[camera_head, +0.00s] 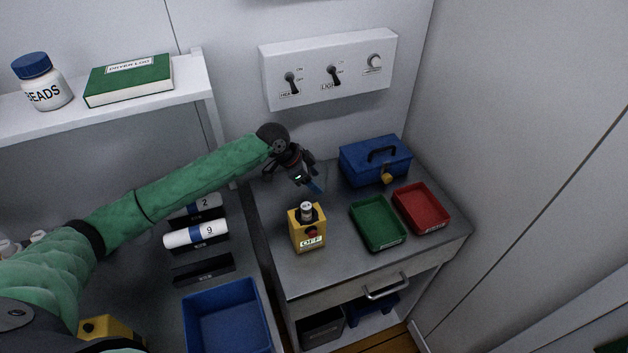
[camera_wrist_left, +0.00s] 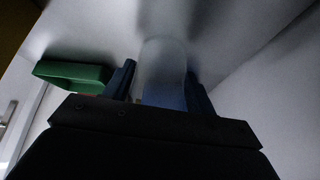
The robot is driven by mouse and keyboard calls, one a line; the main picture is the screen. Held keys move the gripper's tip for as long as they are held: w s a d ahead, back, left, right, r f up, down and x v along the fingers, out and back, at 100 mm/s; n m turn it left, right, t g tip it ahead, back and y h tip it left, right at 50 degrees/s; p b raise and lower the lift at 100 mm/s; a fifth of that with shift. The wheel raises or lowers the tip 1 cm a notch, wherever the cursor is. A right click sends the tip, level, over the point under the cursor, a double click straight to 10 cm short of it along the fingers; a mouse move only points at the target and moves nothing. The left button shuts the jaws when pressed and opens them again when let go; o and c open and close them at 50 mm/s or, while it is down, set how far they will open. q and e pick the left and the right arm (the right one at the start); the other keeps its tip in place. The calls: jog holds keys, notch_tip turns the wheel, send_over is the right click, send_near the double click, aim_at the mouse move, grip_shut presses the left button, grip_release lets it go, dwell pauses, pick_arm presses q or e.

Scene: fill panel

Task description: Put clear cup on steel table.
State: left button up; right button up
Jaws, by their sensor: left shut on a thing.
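My left gripper (camera_head: 312,183) reaches over the back left part of the steel table (camera_head: 285,270). It is shut on the clear cup (camera_wrist_left: 163,62), which stands between the two dark blue fingers (camera_wrist_left: 160,85) in the left wrist view. The cup is see-through and its rounded end points up in that picture. In the head view the cup is too faint and covered by the gripper to make out well. I cannot tell whether it touches the table top. My right gripper is not in view.
On the table stand a yellow switch box (camera_head: 307,232) marked OFF, a green tray (camera_head: 377,224), a red tray (camera_head: 421,209) and a blue toolbox (camera_head: 374,160). A wall panel (camera_head: 328,68) with switches hangs behind. A blue bin (camera_head: 225,320) sits left of the table.

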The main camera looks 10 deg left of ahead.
pick_arm(q)
jog(key=shift+s+r, duration=0.1)
jog(key=o, duration=0.6)
jog(key=shift+f, duration=0.2)
jog(key=shift+c, duration=0.2)
jog(key=o, duration=0.4)
jog(key=shift+o, duration=0.2)
jog(key=shift+r, duration=0.1)
